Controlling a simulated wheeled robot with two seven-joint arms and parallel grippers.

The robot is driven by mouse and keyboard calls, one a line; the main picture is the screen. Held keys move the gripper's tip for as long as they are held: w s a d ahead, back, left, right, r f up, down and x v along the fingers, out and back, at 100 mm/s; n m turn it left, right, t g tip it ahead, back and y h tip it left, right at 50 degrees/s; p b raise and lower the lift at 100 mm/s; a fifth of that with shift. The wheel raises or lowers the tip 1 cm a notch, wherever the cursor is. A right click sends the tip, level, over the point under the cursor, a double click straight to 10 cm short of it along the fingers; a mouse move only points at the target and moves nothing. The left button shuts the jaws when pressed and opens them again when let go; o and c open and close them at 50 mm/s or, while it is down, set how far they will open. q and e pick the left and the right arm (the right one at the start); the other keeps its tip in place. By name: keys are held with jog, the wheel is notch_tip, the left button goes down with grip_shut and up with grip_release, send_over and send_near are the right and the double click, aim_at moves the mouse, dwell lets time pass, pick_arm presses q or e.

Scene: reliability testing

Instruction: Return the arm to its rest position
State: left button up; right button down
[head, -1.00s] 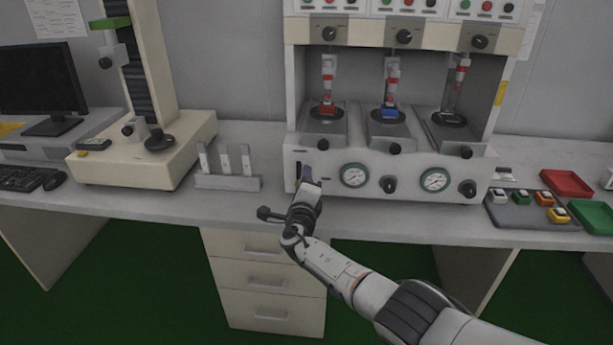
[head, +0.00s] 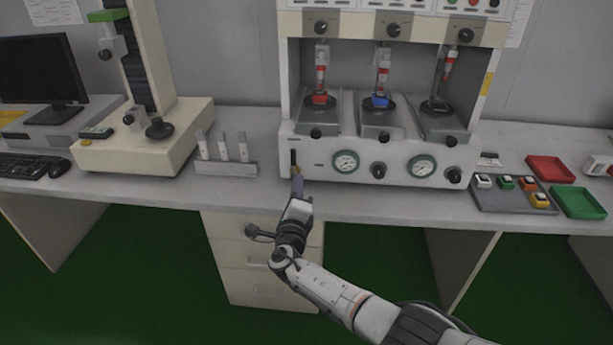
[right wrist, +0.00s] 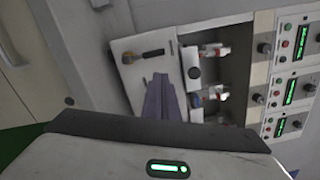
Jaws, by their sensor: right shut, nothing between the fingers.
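My right gripper (head: 297,181) is shut and empty. Its purple-grey fingers also show in the right wrist view (right wrist: 160,99), pointing at the front panel of the white test machine (head: 316,156). In the head view the fingertips are just below a dark slot (head: 293,158) at the panel's left end. My right arm reaches in from the lower right, over the desk's front edge. My left gripper is not in view.
The machine holds several test stations with red and blue parts. A rack with 3 tubes (head: 226,168) and a cream stand (head: 145,150) are to the left. A button box (head: 512,205), a red tray (head: 550,168) and a green tray (head: 580,203) are to the right.

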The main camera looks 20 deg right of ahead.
dwell(0.3)
jog(key=s+d+f+m+g, duration=0.3)
jog(key=s+f+m, duration=0.2)
jog(key=s+m, duration=0.35)
jog(key=s+d+f+m+g, duration=0.3)
jog(key=s+f+m+g, duration=0.1)
jog(key=s+m, duration=0.5)
jog(key=s+d+f+m+g, duration=0.25)
jog(key=s+f+m, duration=0.35)
jog(key=m, duration=0.4)
jog(key=s+a+r+m+g+y, duration=0.1)
jog(key=s+r+m+g+y, duration=0.2)
jog(key=s+m, duration=0.7)
jog(key=s+a+r+m+g+y, duration=0.1)
jog(key=s+a+r+m+y, duration=0.15)
jog(key=s+r+m, duration=0.75)
jog(key=a+f+n+t+y, duration=0.1)
jog(key=a+f+t, duration=0.1)
jog(key=f, duration=0.7)
jog(key=a+f+n+t+y, duration=0.2)
jog(key=f+t, duration=0.1)
jog(key=f, duration=0.5)
jog(key=shift+a+f, duration=0.3)
jog(key=shift+f, duration=0.1)
jog(key=shift+w+n, duration=0.1)
jog(key=shift+n, duration=0.15)
